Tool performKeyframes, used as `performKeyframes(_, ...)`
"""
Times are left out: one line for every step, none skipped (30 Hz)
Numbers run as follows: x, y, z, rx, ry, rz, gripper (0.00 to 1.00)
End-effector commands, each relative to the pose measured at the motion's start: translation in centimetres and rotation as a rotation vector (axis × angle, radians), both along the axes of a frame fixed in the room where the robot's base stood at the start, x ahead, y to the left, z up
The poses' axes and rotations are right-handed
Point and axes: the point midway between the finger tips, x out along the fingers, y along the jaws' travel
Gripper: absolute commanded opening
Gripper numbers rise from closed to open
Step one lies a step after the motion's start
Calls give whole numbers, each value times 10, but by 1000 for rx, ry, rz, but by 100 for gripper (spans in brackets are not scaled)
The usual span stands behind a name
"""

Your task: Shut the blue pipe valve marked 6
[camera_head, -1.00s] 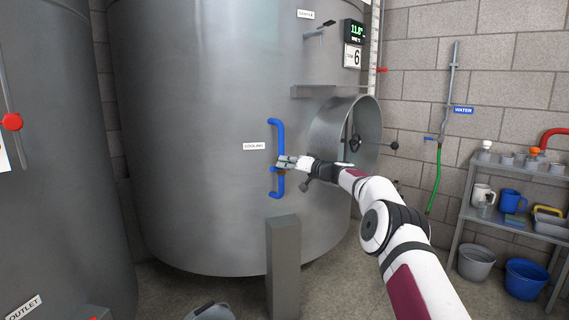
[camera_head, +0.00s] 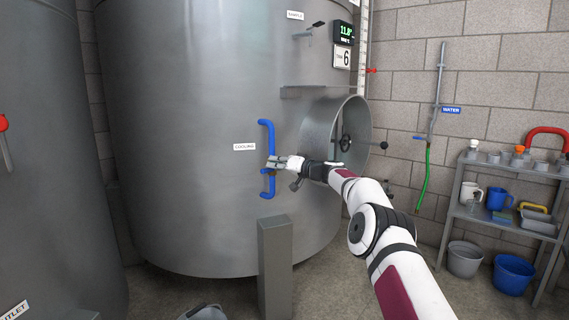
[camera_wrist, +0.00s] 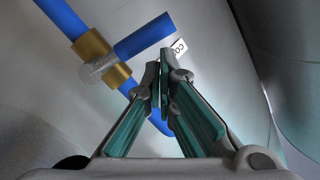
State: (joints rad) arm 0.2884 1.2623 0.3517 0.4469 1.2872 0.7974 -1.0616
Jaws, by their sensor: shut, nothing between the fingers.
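The blue cooling pipe (camera_head: 267,135) stands out from the big steel tank, beside a COOLING label (camera_head: 244,147) and below the number 6 plate (camera_head: 342,57). In the wrist view, the blue pipe (camera_wrist: 63,17) runs diagonally through a brass valve body (camera_wrist: 92,45). The blue valve lever (camera_wrist: 145,36) sticks out crosswise to the pipe. My gripper (camera_head: 272,162) is at the valve in the head view and hides part of it. In the wrist view, my gripper (camera_wrist: 160,70) is shut and empty, with its tips just below the lever; I cannot tell whether they touch.
A grey post (camera_head: 276,265) stands on the floor below the valve. The round open manway (camera_head: 345,135) is right of it, near my arm. A metal shelf (camera_head: 500,220) with buckets stands at right. Another tank (camera_head: 50,160) stands at left.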

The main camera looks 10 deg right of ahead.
Motion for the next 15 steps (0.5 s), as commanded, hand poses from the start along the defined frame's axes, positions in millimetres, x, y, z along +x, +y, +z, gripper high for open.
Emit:
performKeyframes(-1,0,7,0,-3,0,0)
performKeyframes(-2,1,12,-1,-4,1,0)
performKeyframes(-3,2,19,-1,-4,2,0)
performKeyframes(-4,3,24,-1,-4,2,0)
performKeyframes(-5,4,30,-1,-4,3,0)
performKeyframes(-7,5,38,0,-4,4,0)
performKeyframes(-9,1,33,2,1,2,0)
performKeyframes(-12,-2,33,1,1,1,0)
performKeyframes(-15,-5,32,2,2,0,0)
performKeyframes(-17,-6,33,3,1,1,0)
performKeyframes(-20,-8,33,2,1,1,0)
performKeyframes(-23,-10,33,2,2,1,0)
performKeyframes(-26,-11,33,1,2,3,0)
performKeyframes(-29,-12,33,1,1,4,0)
performKeyframes(-33,-18,34,1,1,1,0)
